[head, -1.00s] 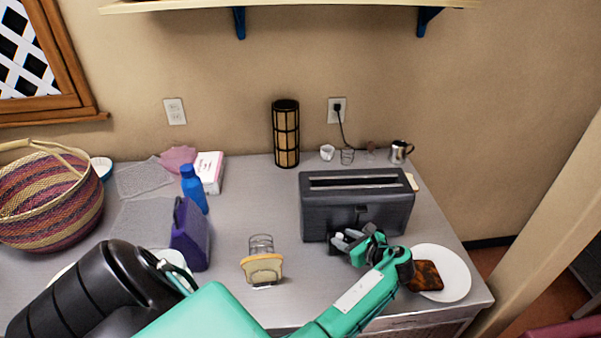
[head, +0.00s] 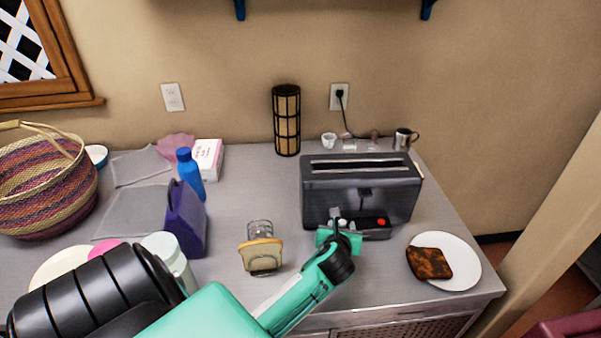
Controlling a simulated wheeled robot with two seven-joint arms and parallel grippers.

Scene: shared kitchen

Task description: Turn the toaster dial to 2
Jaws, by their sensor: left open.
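The dark grey toaster (head: 345,185) stands on the counter at centre right, with a lever on its front face. A small black panel at its lower front carries a red button (head: 381,222) and pale knobs (head: 341,223). My left gripper (head: 340,228) is open at the front left of this panel, close to the pale knobs. Its fingers partly cover that area, so I cannot tell whether they touch a knob. The dial's number marks are too small to read. My right gripper is out of view.
A white plate (head: 461,272) with a dark toast slice (head: 429,263) lies right of the toaster. A bread slice (head: 262,256) in front of a glass stands to the left. A purple container (head: 186,220) and a blue bottle (head: 190,175) stand further left.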

